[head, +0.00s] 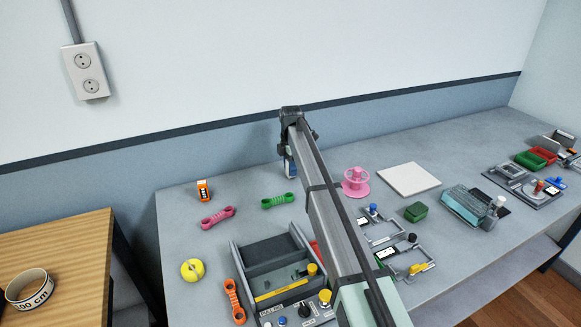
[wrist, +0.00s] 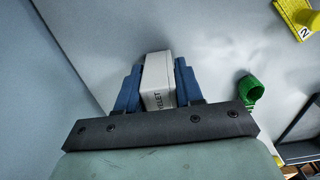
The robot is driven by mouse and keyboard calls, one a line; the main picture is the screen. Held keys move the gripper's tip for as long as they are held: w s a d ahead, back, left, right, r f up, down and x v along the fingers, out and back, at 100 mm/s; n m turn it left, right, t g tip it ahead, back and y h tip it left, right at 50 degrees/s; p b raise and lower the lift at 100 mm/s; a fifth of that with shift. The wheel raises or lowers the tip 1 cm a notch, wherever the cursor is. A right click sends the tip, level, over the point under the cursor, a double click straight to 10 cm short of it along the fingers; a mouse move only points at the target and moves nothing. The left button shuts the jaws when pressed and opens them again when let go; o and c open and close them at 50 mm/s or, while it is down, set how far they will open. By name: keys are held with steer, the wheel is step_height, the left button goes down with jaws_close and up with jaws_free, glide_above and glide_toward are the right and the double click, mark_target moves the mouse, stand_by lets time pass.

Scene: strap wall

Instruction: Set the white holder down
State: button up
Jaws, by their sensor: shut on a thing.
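My gripper (wrist: 158,82) is shut on the white holder (wrist: 157,76), a pale box with dark lettering ending in "LET", held between the two blue fingers in the wrist view. In the head view my gripper (head: 290,166) is at the far side of the table, close to the wall, mostly behind my own arm. The holder is largely hidden there. I cannot tell whether its underside touches the table (head: 180,240).
A green double-ended piece (head: 277,201) lies close left of my gripper, with a pink one (head: 217,218) and an orange box (head: 203,190) further left. A pink spool (head: 355,183) and white plate (head: 409,179) are to the right. A grey tray (head: 238,262) is nearer.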

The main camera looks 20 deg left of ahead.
steer(key=shift+f, duration=0.1)
steer(key=o, duration=1.1)
step_height(320, 180, up, 12)
steer(key=shift+r, duration=0.15)
